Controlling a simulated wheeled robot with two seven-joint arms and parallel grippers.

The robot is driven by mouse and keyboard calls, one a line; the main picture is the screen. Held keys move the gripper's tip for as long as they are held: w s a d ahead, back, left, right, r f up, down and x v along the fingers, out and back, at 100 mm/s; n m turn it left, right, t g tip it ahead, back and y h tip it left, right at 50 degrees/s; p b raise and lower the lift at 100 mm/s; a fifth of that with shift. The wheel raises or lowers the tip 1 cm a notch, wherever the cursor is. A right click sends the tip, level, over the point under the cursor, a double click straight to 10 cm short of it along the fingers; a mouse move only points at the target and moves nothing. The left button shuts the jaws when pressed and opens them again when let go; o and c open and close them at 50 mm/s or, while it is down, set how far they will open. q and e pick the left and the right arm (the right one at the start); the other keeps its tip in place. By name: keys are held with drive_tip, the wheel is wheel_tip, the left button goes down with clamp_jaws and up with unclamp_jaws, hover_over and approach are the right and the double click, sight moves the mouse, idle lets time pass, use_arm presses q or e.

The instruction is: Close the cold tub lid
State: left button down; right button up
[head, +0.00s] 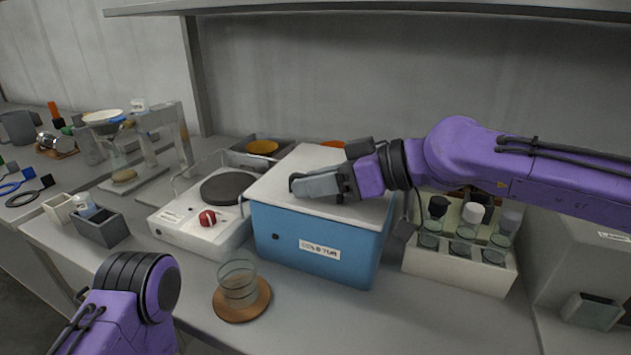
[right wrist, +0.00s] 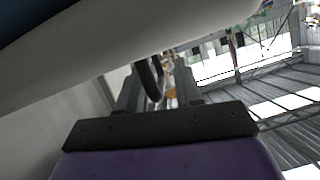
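The cold tub (head: 312,247) is a blue box with a white label on its front, standing mid-bench. Its pale lid (head: 290,190) lies over the top and looks flat, with no clear gap along the front edge. My right gripper (head: 312,184) lies sideways over the lid, touching it or just above; I cannot tell which. My left gripper is out of view; only part of that arm shows at lower left.
A white hot plate (head: 200,225) with a red knob stands left of the tub. A glass beaker (head: 238,285) on a wooden coaster (head: 242,305) stands in front. A white rack (head: 460,265) of capped bottles stands close on the right. A shelf (head: 400,12) hangs above.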

wheel_tip(320, 180, up, 4)
hover_over(380, 209)
